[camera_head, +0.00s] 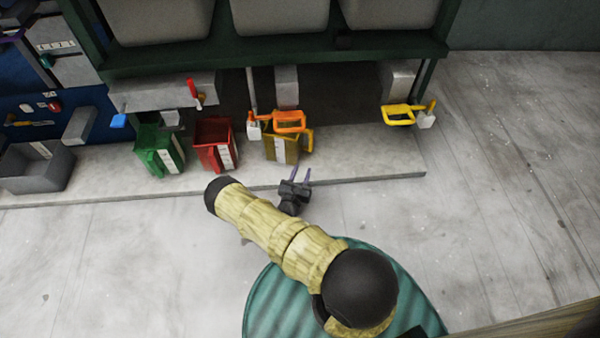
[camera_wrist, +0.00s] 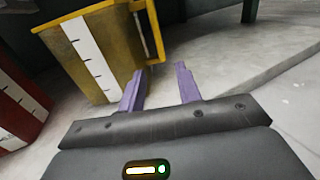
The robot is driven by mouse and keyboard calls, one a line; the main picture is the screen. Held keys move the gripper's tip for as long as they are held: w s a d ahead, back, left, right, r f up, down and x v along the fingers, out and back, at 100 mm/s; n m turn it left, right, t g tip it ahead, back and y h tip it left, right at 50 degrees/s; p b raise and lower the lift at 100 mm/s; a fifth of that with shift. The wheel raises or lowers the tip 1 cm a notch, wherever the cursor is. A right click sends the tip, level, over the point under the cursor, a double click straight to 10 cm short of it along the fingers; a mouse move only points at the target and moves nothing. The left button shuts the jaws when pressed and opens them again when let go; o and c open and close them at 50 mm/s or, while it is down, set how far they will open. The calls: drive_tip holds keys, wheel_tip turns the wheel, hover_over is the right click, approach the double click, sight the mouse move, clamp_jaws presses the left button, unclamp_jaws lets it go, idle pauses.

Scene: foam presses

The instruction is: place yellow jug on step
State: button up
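The yellow jug (camera_head: 281,149) stands on the pale grey step (camera_head: 360,157), below an orange-handled valve. In the wrist view the jug (camera_wrist: 105,50) is large at the upper left, with a white marked strip and its handle toward the right. My gripper (camera_head: 300,176) is at the front edge of the step, just in front of the jug and slightly to its right. In the wrist view its two purple fingers (camera_wrist: 160,80) are apart with nothing between them. The left finger is close to the jug's handle; I cannot tell whether they touch.
A red jug (camera_head: 212,145) and a green jug (camera_head: 158,151) stand to the left on the step. A yellow-handled valve (camera_head: 398,114) hangs at the right, an orange-handled one (camera_head: 290,121) above the yellow jug. A grey bin (camera_head: 38,168) stands far left. The floor at right is clear.

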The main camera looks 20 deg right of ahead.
drive_tip(key=s+d+r+m+g+h, duration=0.15)
drive_tip(key=s+r+m+g, duration=0.25)
drive_tip(key=r+m+g, duration=0.45)
drive_tip(key=s+d+r+m+g, duration=0.2)
drive_tip(key=s+r+m+g, duration=0.3)
drive_tip(key=r+m+g, duration=0.3)
drive_tip(key=s+a+r+m+t+y, duration=0.1)
drive_tip(key=s+a+r+m+y, duration=0.2)
drive_tip(key=r, duration=0.4)
drive_tip(key=s+a+r+m+t+y, duration=0.2)
drive_tip(key=s+a+r+m+y, duration=0.2)
drive_tip(key=a+r+y, duration=0.2)
drive_tip(key=s+a+r+m+t+y, duration=0.2)
drive_tip(key=s+a+r+m+y, duration=0.1)
drive_tip(key=a+r, duration=0.4)
drive_tip(key=shift+s+r+m+y, duration=0.4)
drive_tip(key=shift+r+m+y, duration=0.25)
drive_tip(key=shift+r, duration=0.25)
